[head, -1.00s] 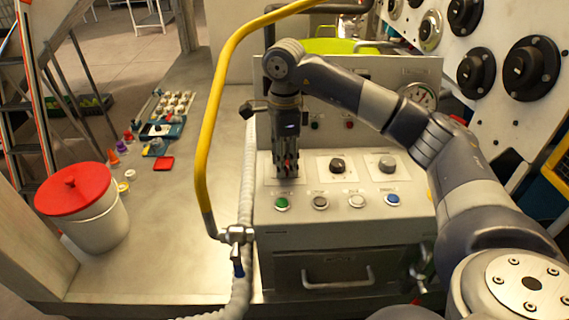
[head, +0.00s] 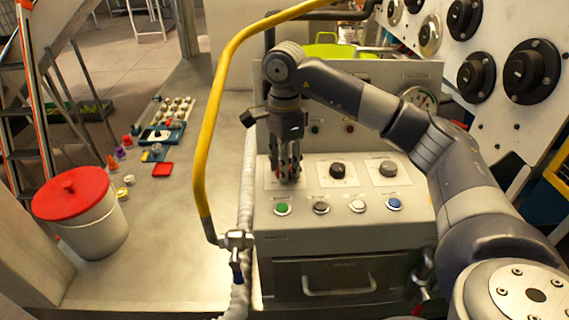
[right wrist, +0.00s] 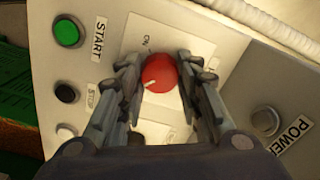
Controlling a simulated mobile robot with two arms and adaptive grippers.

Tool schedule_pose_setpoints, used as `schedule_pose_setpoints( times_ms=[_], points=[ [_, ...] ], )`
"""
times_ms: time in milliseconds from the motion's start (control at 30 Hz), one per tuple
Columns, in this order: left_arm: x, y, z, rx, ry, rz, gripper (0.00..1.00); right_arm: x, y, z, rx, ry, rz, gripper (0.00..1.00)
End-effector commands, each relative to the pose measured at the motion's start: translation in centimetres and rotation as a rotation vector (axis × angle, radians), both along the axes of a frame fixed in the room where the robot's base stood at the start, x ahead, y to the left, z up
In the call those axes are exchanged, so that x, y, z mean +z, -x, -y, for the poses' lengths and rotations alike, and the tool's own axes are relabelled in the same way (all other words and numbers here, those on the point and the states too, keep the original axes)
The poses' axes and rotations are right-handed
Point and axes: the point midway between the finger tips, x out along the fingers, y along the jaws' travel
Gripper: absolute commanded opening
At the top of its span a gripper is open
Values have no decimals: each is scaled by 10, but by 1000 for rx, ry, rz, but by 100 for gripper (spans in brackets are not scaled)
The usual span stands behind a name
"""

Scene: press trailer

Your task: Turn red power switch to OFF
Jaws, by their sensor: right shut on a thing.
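The red power switch (right wrist: 160,73) is a round knob on a pale plate of the control panel. In the right wrist view it sits between the two fingers of my right gripper (right wrist: 161,85). A white mark on the knob points to the lower left of that picture, and an ON label (right wrist: 147,41) is printed beside it. In the head view my right gripper (head: 289,172) points down onto the left end of the panel (head: 345,232) and is shut on the knob, which it mostly hides. My left gripper is not in view.
Two more knobs, one black (head: 338,170) and one grey (head: 388,168), sit to the right. A row with a green button (head: 282,209) and a blue button (head: 394,204) lies in front. A yellow pipe (head: 205,150) rises close on the left.

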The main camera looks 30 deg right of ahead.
Motion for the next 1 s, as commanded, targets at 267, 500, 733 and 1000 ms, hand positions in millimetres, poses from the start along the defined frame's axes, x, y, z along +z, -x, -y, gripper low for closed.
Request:
schedule_pose_setpoints(
  times_ms=[267,500,733,1000],
  points=[
    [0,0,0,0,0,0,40,1,0,0,-1,0,3,54],
    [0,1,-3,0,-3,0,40,4,-1,0,-1,-1,3,54],
    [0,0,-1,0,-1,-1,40,40,-2,0,-1,-1,8,54],
    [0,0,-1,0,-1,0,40,85,-1,1,-2,2,7,54]
  ],
)
